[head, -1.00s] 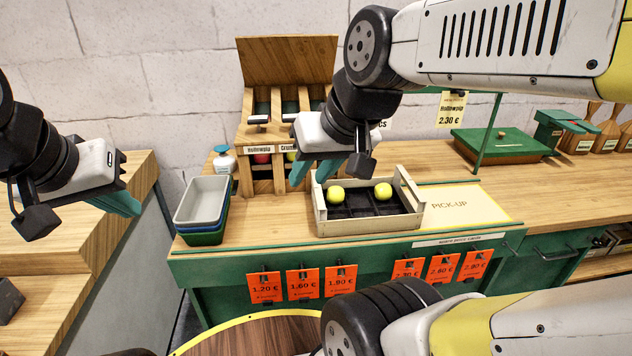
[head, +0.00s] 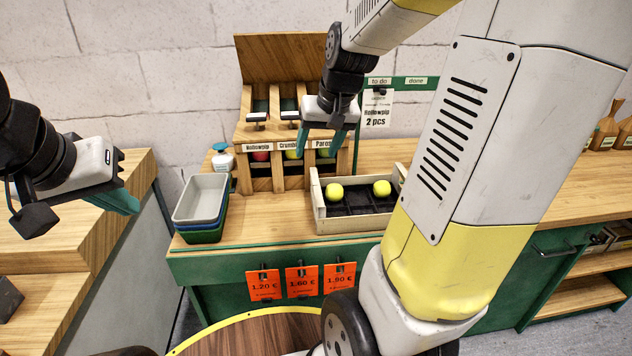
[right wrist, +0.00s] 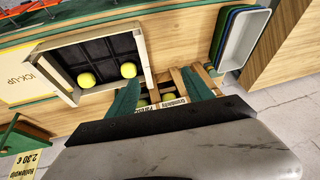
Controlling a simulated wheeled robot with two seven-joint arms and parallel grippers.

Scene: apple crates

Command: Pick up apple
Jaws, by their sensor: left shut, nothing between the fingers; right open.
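Two yellow-green apples sit in a wooden crate (head: 318,208) with a dark divided floor, one apple at left (head: 334,192) and one at right (head: 382,188). The right wrist view also shows them (right wrist: 86,80) (right wrist: 128,70). A wooden dispenser (head: 243,131) behind holds red apples (head: 260,155) under "Hollowpip" and yellow-green ones (head: 292,154) under the middle label. My right gripper (head: 319,146) is open and empty in front of the dispenser, with fingers partly covering its right side. My left gripper (head: 125,203) is shut and empty at far left.
Stacked trays (head: 201,200) and a pump bottle (head: 222,160) stand left of the crate. A card (head: 377,110) under "to do" reads Hollowpip 2 pcs. Orange price tags (head: 302,283) hang in front. My right arm covers the counter right of the crate.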

